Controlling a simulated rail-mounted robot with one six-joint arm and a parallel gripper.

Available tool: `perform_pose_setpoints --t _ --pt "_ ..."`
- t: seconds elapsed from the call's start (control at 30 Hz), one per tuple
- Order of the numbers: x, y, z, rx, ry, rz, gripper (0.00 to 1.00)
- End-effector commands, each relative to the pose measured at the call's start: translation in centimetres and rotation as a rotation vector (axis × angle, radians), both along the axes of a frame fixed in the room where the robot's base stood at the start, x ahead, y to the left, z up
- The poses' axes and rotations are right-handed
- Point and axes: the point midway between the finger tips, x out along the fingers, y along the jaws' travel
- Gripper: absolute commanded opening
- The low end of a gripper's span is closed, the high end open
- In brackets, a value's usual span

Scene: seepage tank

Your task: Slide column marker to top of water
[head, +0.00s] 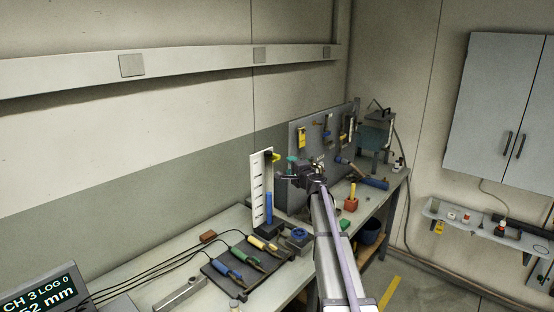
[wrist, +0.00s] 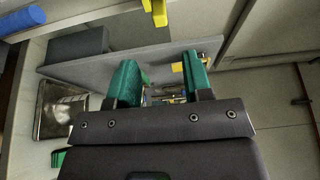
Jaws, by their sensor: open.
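A white scale board with black marks (head: 260,180) stands upright on the bench in the head view. A blue water column (head: 268,208) stands against its lower part. The yellow column marker (head: 276,157) is near the top of the board, well above the blue top. In the wrist view the yellow marker (wrist: 155,10) is at the top edge and partly cut off. The blue column (wrist: 22,19) lies at the upper left there. My gripper (head: 304,163) is right of the marker, apart from it. Its green fingers (wrist: 160,72) are open and empty in the wrist view.
A grey pegboard with tools (head: 312,130) stands behind my gripper. A dark tray with coloured probes (head: 246,257) and a display (head: 42,293) are at the front left. A red block (head: 351,203) sits right of my arm. Space above the bench left of the board is clear.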

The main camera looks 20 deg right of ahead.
Motion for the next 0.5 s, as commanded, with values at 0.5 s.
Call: perform_pose_setpoints --t 0.5 --pt "10.0 0.7 0.0 -0.002 0.001 0.004 0.46"
